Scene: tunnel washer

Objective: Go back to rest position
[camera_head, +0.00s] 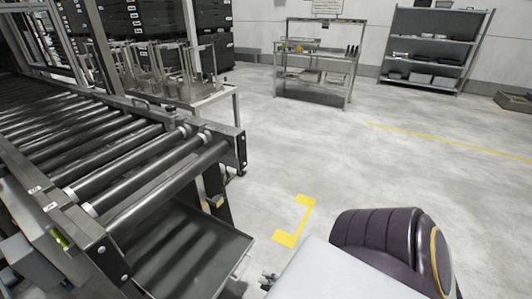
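A dark rounded link of my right arm with a yellow ring (390,240) fills the bottom right. Beside it is a pale flat part of my own body (330,275). A small dark piece at the left edge of this pale part looks like the end of my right gripper (268,281). It is too small and too covered to show whether its fingers are open or shut. My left gripper and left arm are out of view. No object is seen in a gripper.
A roller conveyor (120,150) with a metal tray (195,255) under its end stands close at left. A work table (318,60) and a shelf rack (435,45) stand at the back. Yellow floor marks (300,215) lie ahead. The middle floor is clear.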

